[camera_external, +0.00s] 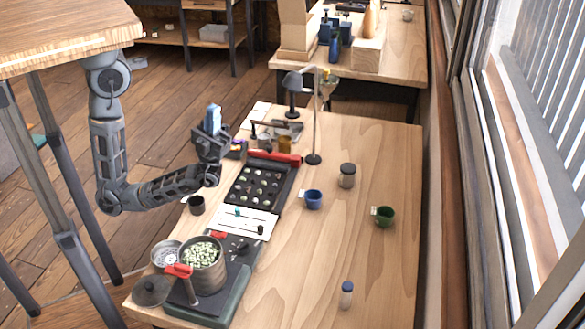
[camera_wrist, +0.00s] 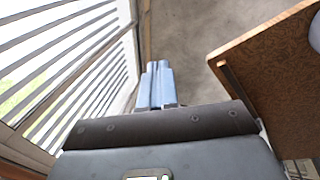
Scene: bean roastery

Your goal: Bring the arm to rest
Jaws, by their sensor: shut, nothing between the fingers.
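My arm reaches over the left edge of the wooden table (camera_external: 385,260) in the external view, its elbow bent low. My gripper (camera_external: 213,118) is raised above the table's left side, with its pale blue fingers pointing up. The fingers are together with nothing between them. In the wrist view my gripper (camera_wrist: 158,82) shows its two blue fingers side by side and shut, with windows and the ceiling beyond. It touches no object that I can see.
Near my gripper lie a black sample tray (camera_external: 281,185) and a dark cup (camera_external: 197,205). A blue mug (camera_external: 313,200), a jar (camera_external: 347,176) and a green mug (camera_external: 384,216) stand farther right. The right front is mostly clear.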

